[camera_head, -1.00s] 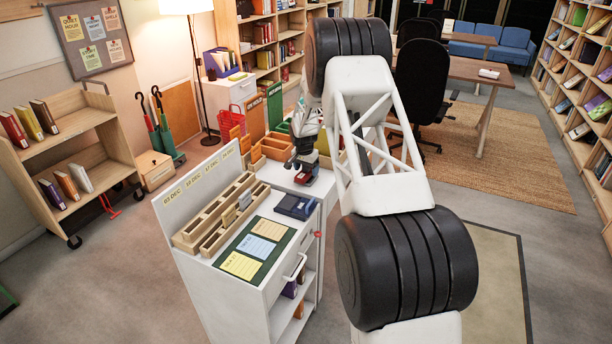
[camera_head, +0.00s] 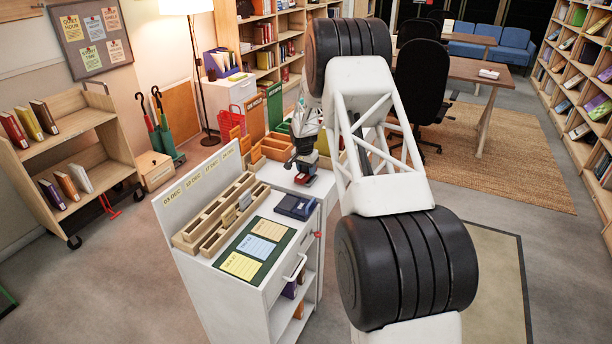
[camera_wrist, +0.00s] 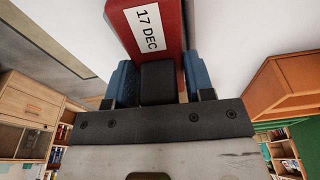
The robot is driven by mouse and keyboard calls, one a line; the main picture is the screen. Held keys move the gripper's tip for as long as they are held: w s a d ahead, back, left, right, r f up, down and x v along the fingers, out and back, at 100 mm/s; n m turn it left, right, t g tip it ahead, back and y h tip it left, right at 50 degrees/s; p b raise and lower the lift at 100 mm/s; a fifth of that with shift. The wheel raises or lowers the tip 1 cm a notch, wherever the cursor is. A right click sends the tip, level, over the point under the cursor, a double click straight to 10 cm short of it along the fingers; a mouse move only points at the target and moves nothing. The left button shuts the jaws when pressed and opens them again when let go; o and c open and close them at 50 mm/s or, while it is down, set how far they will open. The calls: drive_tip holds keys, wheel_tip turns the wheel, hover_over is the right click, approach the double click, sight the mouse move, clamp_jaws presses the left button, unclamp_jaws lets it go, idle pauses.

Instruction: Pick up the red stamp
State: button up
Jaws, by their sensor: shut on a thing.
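The red stamp (camera_wrist: 173,42) has a white label reading "17 DEC" and a black handle. In the wrist view its handle is between the two blue fingers of my gripper (camera_wrist: 160,82), which is shut on it. In the head view my gripper (camera_head: 303,167) is small and points down at the far end of the white desk unit, with a bit of red at its tip. I cannot tell whether the stamp touches the surface below.
A dark blue ink pad (camera_head: 296,206) lies nearer on the white desk unit (camera_head: 262,291). A wooden slotted rack (camera_head: 214,217) and a green mat (camera_head: 232,275) with coloured cards are beside it. Orange dividers (camera_head: 275,148) stand behind my gripper.

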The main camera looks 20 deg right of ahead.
drive_tip(key=shift+r, duration=0.2)
drive_tip(key=shift+r, duration=4.85)
